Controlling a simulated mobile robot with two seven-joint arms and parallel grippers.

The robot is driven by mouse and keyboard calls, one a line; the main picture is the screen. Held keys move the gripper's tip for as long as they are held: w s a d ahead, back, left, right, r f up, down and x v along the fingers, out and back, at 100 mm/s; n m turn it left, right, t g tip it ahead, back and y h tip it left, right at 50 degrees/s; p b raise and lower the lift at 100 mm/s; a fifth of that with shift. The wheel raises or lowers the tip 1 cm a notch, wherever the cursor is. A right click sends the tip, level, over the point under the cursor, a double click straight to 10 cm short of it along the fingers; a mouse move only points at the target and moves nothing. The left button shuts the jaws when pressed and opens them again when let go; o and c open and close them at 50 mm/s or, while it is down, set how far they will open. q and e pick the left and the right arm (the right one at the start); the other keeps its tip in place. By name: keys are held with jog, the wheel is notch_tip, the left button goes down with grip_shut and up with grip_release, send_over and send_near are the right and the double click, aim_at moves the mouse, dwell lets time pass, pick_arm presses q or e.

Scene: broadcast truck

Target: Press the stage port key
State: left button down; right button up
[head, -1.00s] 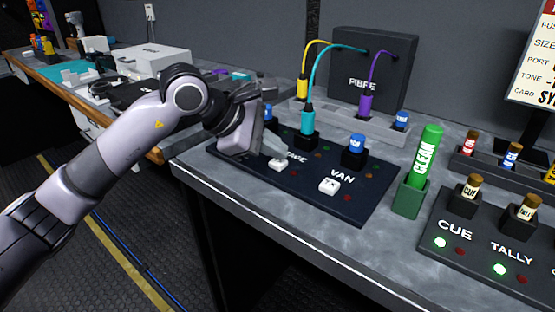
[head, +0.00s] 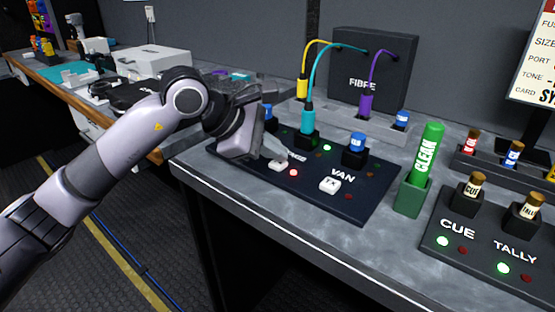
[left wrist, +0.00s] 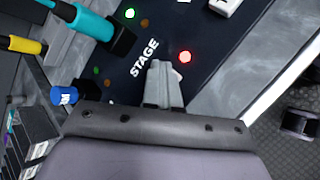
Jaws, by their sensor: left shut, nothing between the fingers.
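The dark port panel (head: 345,208) lies on the grey bench, with a STAGE side and a VAN side. The white stage port key (head: 276,166) is at the tip of my left gripper (head: 280,160). The gripper is shut and empty, pointing down onto the key, and seems to touch it. A green light (head: 327,147) glows farther back. My right gripper is out of view.
The white VAN key (head: 330,185) is to the right on the same panel. A teal plug (head: 308,120) and blue plugs (head: 356,143) stand upright behind. A green CLEAN tube (head: 427,150) stands right of the panel. The front bench edge is clear.

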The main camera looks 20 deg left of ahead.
aim_at(274, 164)
pick_arm(q)
jog(key=shift+f, duration=0.1)
jog(key=shift+r, duration=0.45)
jog(key=shift+r+p, duration=2.1)
jog(key=shift+r, duration=0.9)
